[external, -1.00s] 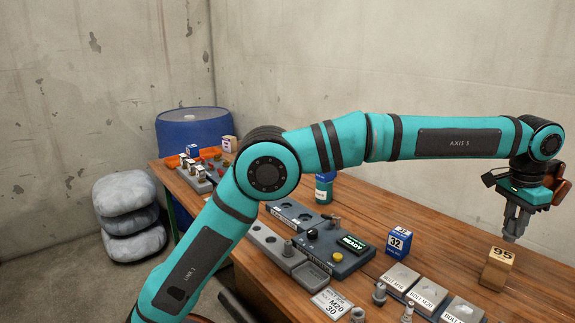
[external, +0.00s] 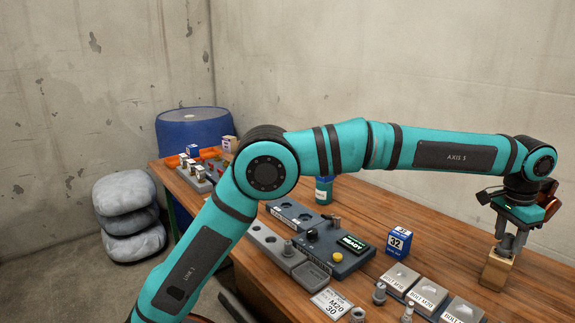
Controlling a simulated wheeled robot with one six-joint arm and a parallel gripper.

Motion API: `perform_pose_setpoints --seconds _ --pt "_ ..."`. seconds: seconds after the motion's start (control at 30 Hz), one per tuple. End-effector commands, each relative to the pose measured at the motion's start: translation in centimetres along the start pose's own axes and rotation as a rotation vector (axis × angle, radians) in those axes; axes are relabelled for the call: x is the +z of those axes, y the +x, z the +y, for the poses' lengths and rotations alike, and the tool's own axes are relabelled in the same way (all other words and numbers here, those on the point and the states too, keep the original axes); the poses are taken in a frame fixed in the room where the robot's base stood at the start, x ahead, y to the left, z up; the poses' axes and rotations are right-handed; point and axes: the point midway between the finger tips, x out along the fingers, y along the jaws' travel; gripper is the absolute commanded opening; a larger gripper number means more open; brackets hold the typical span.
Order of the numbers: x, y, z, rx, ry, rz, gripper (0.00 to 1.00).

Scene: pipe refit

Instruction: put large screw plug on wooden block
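The wooden block (external: 495,272) is a small light-brown block standing on the table at the right. My gripper (external: 505,249) points down with its fingertips right at the block's top, covering most of its top face. Something grey shows between or at the fingertips, but I cannot tell whether it is the large screw plug or part of the fingers. I also cannot tell whether the fingers are shut. No loose part can be surely named as the large screw plug.
A blue box marked 32 (external: 398,241) stands left of the block. Several labelled trays (external: 430,293) and small grey metal parts (external: 379,293) lie in front. The wooden table (external: 440,235) is clear behind the trays.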

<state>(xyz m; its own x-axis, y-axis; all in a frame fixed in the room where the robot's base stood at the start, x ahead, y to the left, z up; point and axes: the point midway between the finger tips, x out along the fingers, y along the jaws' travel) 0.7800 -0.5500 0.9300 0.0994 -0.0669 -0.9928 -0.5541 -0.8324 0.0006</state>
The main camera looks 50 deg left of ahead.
Motion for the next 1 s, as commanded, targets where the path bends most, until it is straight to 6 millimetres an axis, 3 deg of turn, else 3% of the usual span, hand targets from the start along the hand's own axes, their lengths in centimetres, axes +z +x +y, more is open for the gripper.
perform_pose_setpoints --seconds 0.23,0.37,0.8,1.0 --pt "0.0 -0.2 0.0 0.000 0.000 0.001 0.44" --pt "-0.1 -1.3 0.0 0.000 0.000 0.001 0.44" --pt "-0.1 -9.3 0.0 0.000 0.000 0.002 0.44" --pt "-0.1 -11.6 0.0 0.000 0.000 0.001 0.44"
